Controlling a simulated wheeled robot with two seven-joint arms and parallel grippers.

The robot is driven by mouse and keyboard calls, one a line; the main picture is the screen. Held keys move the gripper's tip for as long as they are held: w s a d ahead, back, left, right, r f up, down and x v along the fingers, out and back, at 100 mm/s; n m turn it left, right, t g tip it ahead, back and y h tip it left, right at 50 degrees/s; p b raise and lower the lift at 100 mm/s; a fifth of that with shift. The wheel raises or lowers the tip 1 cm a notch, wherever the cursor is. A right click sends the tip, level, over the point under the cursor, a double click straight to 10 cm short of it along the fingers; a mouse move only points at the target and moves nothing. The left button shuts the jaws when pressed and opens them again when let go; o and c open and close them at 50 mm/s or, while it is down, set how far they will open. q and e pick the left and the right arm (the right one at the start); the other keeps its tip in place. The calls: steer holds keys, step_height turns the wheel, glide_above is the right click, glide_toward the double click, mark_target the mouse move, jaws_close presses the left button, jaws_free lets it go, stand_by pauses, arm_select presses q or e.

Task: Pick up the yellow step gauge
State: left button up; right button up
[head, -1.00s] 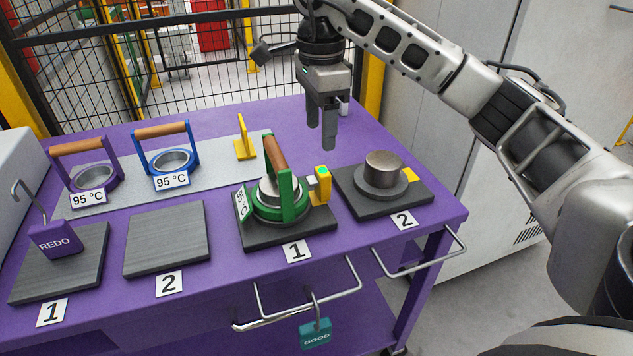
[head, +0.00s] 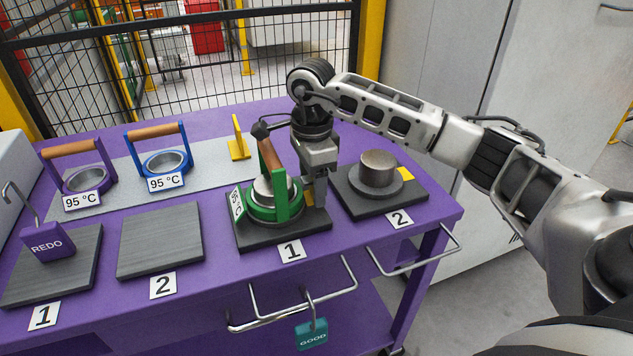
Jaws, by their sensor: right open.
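The right gripper is open. The green ring (head: 263,213) has a wooden handle and surrounds a metal part. My left gripper is not in view.
A yellow L-shaped stand (head: 238,148) and purple (head: 100,185) and blue (head: 149,165) handled rings stand on the grey mat. A metal hub (head: 377,170) sits on the right plate 2. The left plate 2 (head: 160,240) is bare. A REDO padlock (head: 47,245) is on the left plate 1.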

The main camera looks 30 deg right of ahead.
steer(key=c, duration=1.1)
steer(key=shift+r, duration=0.1)
